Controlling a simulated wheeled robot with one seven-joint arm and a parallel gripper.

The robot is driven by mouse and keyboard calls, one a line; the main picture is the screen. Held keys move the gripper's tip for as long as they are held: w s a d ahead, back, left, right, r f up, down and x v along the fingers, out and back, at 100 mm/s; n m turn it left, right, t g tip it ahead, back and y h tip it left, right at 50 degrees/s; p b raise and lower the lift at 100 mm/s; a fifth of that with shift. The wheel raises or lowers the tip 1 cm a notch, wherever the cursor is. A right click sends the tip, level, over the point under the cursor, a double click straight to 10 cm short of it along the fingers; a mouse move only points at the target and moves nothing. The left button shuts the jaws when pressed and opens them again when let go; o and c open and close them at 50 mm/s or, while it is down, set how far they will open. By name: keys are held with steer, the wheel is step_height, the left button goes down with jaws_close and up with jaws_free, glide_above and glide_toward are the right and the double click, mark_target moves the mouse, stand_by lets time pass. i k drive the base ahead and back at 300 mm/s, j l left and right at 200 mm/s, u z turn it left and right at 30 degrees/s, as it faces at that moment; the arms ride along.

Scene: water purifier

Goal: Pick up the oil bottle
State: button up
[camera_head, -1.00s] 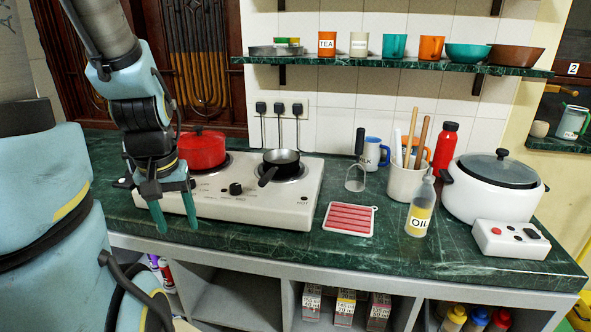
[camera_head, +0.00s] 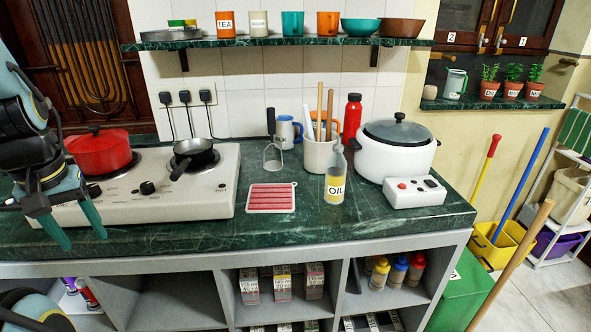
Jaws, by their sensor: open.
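The oil bottle (camera_head: 336,177) stands upright on the green marble counter, right of the middle of the view.
Behind the bottle are a utensil crock (camera_head: 318,156), a red bottle (camera_head: 352,118) and a blue mug (camera_head: 287,132). A white cooker (camera_head: 395,155) stands close on its right. A striped red mat (camera_head: 271,198) lies to its left. A stove (camera_head: 200,200) holds a red pot (camera_head: 99,152) and a black pan (camera_head: 196,154).

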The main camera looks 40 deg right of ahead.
mark_target(336, 169)
steer(key=l+u, duration=0.15)
steer(key=u, duration=0.25)
steer(key=k+u, duration=0.15)
steer(key=u, duration=0.25)
steer(key=k+l+u, duration=0.5)
steer(key=k, duration=0.35)
steer(key=k+l+u, duration=0.1)
steer(key=k+u, duration=0.15)
steer(key=k, duration=0.15)
steer(key=k+l, duration=0.15)
steer(key=k, duration=0.7)
